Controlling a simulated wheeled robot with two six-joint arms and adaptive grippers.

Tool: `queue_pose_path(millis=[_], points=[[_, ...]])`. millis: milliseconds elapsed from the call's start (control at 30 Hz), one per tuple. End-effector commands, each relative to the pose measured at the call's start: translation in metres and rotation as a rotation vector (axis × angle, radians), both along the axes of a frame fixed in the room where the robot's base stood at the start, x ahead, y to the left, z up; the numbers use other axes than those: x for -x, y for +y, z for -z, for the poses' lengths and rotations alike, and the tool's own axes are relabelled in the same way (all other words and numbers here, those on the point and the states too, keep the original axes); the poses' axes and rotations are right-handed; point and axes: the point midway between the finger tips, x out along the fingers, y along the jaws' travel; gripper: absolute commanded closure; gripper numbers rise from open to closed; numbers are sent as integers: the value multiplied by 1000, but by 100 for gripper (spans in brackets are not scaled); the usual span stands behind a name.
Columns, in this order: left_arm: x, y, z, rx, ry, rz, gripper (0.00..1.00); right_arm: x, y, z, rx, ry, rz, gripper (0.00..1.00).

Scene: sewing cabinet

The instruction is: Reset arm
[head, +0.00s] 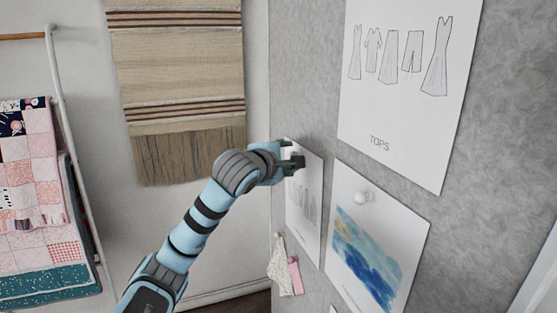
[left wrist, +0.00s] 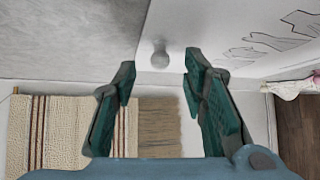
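My left arm reaches up from the lower left in the head view. Its gripper (head: 293,155) is at the top of a small sheet with clothing sketches (head: 304,205) on the grey wall. In the left wrist view my left gripper (left wrist: 160,74) is open, its green-padded fingers wide apart. The head view does not show this knob, which the gripper seems to hide. My right gripper is in neither view.
A fringed woven hanging (head: 178,70) is on the white wall. A rack with quilts (head: 30,190) stands left. Small fabric pieces (head: 284,270) hang low.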

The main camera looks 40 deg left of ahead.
Motion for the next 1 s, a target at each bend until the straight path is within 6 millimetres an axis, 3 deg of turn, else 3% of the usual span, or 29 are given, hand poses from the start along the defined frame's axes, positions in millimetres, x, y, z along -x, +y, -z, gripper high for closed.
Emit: queue_pose_path(millis=[233, 400, 867, 1000], points=[[67, -23, -18, -18, 5, -1, 61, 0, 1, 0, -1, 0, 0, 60], [85, -27, -24, -10, -1, -5, 61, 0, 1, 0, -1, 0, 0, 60], [91, -32, -24, -26, 11, 8, 61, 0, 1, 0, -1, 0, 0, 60], [85, -42, -33, -298, 53, 123, 61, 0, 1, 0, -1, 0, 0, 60]])
